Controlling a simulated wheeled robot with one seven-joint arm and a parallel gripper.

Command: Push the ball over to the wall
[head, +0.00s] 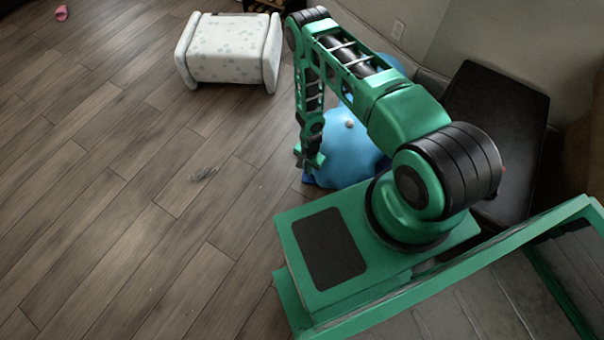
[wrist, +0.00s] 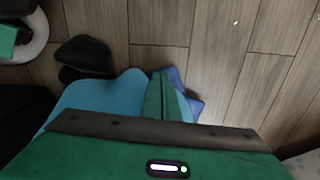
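A rounded light-blue thing (head: 345,155) sits on the floor, partly hidden behind my arm. My gripper (head: 312,160) points down at the near left side of the blue thing. In the wrist view my fingers (wrist: 165,95) lie close together and look shut, with nothing seen between them. Whether they touch the blue thing is unclear. The grey wall (head: 520,35) stands at the upper right.
A white spotted ottoman (head: 228,48) stands at the upper middle, left of my arm. A black slab-like piece of furniture (head: 490,125) is at the right by the wall. A small pink object (head: 62,13) lies far left. The wooden floor (head: 110,190) at left is mostly clear.

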